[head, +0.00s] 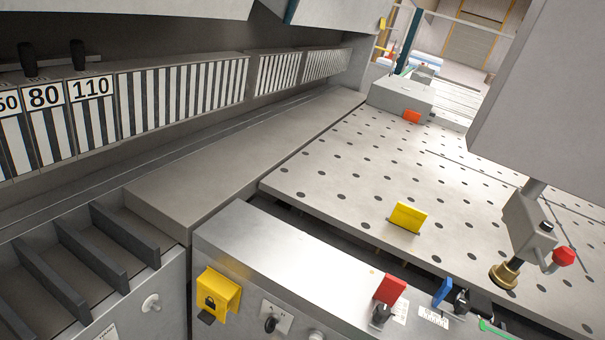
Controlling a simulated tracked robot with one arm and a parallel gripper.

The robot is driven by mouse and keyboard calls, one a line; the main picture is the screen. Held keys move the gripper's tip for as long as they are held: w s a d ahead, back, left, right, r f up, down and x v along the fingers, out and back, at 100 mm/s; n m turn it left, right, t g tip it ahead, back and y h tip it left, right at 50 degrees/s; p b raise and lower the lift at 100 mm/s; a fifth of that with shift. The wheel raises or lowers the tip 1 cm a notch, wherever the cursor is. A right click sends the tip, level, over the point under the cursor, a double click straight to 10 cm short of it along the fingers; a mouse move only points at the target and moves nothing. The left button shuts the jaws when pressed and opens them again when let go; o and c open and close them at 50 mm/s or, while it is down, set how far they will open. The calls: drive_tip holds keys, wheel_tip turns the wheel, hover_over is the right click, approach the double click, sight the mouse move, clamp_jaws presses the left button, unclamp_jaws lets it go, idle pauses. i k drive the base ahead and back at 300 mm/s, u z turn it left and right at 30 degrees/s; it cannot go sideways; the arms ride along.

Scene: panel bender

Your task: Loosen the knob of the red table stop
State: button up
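The red table stop (390,288) stands upright as a small red plate at the front edge of the machine, lower right of centre in the head view. A dark knob (380,314) sits just below it on the front side. The knob is small here, and I cannot tell whether it is tight or loose. My gripper is not in view, and nothing is seen touching the stop or its knob.
A blue stop (442,291) with a dark knob (461,301) stands close right of the red one. A brass-footed device (527,228) with a red handle hangs at right. A yellow plate (408,217) stands on the perforated table (345,180). A yellow lock box (217,294) projects at lower left.

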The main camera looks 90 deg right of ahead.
sight(382, 313)
drive_tip(key=i, duration=1.15)
drive_tip(key=z, duration=2.85)
drive_tip(key=k, duration=0.75)
drive_tip(key=z, duration=0.3)
drive_tip(key=i, duration=0.6)
drive_tip(key=u, duration=0.1)
